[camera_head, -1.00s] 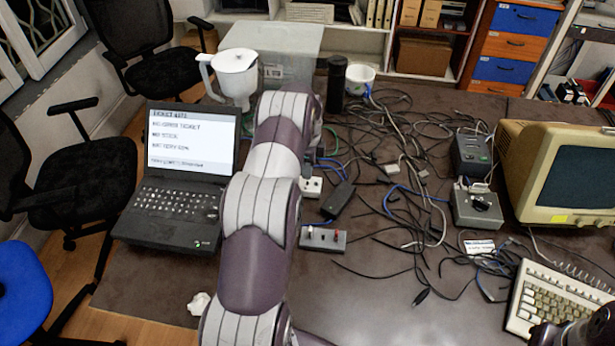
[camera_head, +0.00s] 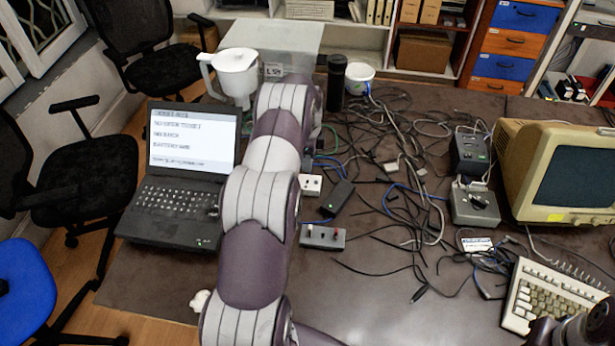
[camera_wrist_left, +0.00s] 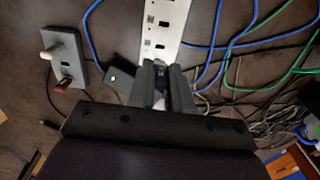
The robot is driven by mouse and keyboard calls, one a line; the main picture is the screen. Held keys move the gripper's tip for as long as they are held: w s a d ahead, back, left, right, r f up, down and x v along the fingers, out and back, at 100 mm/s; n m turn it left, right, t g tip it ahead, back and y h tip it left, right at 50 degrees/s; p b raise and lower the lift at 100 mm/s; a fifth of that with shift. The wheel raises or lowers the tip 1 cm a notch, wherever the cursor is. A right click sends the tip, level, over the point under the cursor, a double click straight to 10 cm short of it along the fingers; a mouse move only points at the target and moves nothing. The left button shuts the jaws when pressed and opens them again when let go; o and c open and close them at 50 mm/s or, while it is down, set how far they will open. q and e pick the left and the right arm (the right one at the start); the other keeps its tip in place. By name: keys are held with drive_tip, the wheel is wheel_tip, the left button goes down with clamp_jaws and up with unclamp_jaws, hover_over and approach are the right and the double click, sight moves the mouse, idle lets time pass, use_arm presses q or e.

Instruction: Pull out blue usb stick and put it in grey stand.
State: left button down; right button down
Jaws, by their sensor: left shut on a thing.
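The left wrist view shows my left gripper (camera_wrist_left: 162,72) shut on the blue usb stick (camera_wrist_left: 160,80), of which only a small blue part shows between the fingers. They are at the near end of the white socket strip (camera_wrist_left: 165,18). I cannot tell whether the stick is still seated in a socket. The grey stand (camera_wrist_left: 65,62) is to the left in that view and holds a white and a red stick. In the head view the grey stand (camera_head: 322,241) lies right of my left arm, and the white strip (camera_head: 311,185) shows behind it. My arm hides the left gripper there.
A black adapter (camera_head: 338,197) and many tangled cables (camera_head: 405,180) lie right of the arm. A laptop (camera_head: 178,210) is on the left, with a white jug (camera_head: 236,76) behind it. A monitor (camera_head: 565,170) and keyboard (camera_head: 550,300) are on the right. The front middle table is clear.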

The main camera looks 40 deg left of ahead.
use_arm(q)
drive_tip(key=shift+r+p, duration=1.35)
drive_tip(key=shift+r, duration=0.7)
